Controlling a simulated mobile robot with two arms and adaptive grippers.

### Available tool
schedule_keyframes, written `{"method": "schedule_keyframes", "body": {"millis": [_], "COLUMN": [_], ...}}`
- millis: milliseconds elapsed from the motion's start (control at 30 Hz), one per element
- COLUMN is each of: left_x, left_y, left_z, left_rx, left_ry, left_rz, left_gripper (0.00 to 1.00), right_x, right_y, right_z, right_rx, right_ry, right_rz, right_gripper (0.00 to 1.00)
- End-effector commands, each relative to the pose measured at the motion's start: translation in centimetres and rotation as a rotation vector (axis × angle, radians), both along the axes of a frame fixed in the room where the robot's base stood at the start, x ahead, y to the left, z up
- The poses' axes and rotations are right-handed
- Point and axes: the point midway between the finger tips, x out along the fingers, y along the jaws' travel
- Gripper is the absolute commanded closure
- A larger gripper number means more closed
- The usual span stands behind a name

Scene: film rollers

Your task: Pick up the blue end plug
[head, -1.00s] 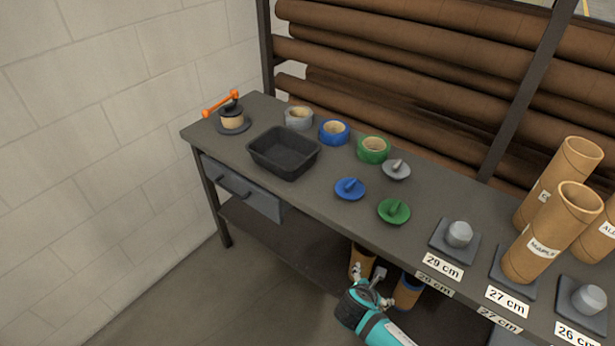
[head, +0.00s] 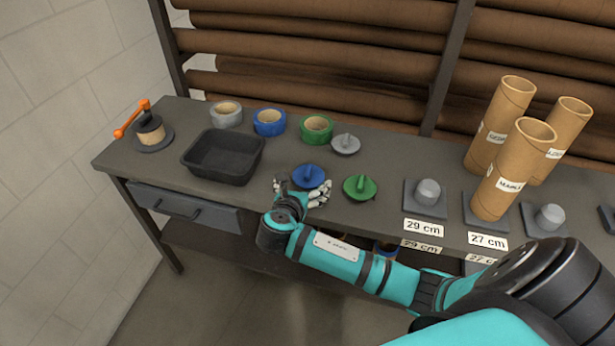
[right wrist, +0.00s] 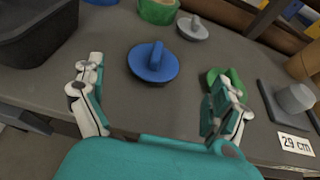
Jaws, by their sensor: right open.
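The blue end plug (head: 308,175) lies on the grey bench, a round disc with an upright grip on top. In the right wrist view the blue plug (right wrist: 153,62) is ahead of the fingers, in line with the gap between them. My right gripper (head: 303,191) is open and empty at the front side of the plug. Its two fingers (right wrist: 158,108) are spread wide in the right wrist view, the right one overlapping the green end plug (right wrist: 226,82) in the picture. I cannot tell whether they touch. My left gripper is not in view.
The green plug (head: 360,187) lies right of the blue one, the grey plug (head: 346,144) behind. A black tray (head: 223,179) stands to the left. Tape rolls (head: 269,122) line the back. Cardboard tubes (head: 489,194) and length-labelled stands (head: 425,208) are at the right.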

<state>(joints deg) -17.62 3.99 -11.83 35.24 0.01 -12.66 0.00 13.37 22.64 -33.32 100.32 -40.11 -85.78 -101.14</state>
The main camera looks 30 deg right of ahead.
Motion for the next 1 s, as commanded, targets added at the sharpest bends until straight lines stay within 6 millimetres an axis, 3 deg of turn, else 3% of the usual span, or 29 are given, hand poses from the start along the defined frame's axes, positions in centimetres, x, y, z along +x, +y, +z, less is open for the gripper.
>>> {"method": "schedule_keyframes", "body": {"millis": [100,367,633,1000], "left_x": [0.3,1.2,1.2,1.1], "left_y": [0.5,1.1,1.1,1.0], "left_z": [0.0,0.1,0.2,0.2], "left_rx": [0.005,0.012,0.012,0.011], "left_ry": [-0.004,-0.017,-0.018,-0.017], "left_rz": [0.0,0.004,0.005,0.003], "left_gripper": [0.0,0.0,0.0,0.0], "right_x": [1.3,2.6,5.1,5.7], "right_y": [-1.5,-2.7,-4.9,-5.5], "right_z": [-0.8,-1.6,-3.3,-3.8], "right_rx": [-0.002,0.0,0.001,0.002], "right_ry": [0.0,0.0,-0.001,0.001], "right_rz": [-0.003,-0.001,-0.003,0.0], "right_gripper": [0.0,0.0,0.0,0.03]}}
